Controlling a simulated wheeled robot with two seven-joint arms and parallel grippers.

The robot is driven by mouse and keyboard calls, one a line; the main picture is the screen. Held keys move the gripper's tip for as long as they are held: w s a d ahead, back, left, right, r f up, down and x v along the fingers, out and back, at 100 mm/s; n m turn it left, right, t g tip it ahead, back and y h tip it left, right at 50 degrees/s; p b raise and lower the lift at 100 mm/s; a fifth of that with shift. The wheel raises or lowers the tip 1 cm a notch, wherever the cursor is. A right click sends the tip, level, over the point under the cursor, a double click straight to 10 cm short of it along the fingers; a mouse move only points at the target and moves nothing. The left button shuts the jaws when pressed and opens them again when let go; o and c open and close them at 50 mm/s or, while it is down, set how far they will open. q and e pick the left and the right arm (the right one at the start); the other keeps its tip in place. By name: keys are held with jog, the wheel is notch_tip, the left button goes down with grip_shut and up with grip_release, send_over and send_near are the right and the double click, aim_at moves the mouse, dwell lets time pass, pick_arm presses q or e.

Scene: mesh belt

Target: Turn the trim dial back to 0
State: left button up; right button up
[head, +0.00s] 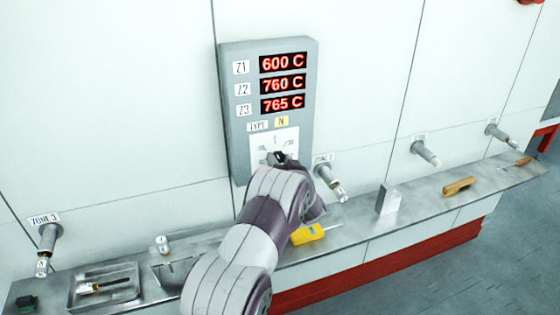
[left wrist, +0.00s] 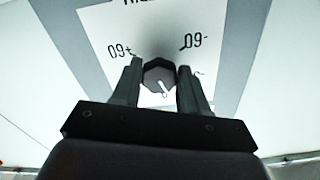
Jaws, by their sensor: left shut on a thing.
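The trim dial (left wrist: 157,76) is a small dark faceted knob on a white scale plate (head: 267,140) low on the grey panel. In the left wrist view the plate's lettering appears upside down, with 60 marks on both sides. A short white line on the knob points down and slightly right in that view. My left gripper (head: 280,157) reaches the dial from the front. In the wrist view its fingers (left wrist: 160,78) stand on either side of the knob, shut on it. In the head view my gripper and arm hide most of the dial. My right gripper is not seen.
The grey panel (head: 234,120) shows red readouts of 600, 760 and 765 C. Capped tubes (head: 425,152) stick out of the wall. The metal shelf (head: 355,222) below carries a yellow tool (head: 307,234), a white block (head: 388,199), a wooden-handled brush (head: 458,186) and a tray (head: 104,301).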

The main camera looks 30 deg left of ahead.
pick_arm(q)
jog(key=shift+m+p, duration=0.35)
jog(key=shift+m, duration=1.55)
jog(key=o, duration=1.1)
jog(key=shift+c, duration=0.2)
jog(key=b+v, duration=0.4)
jog(key=v, duration=0.8)
jog(key=shift+s+d, duration=0.25)
jog(key=shift+s, duration=0.05)
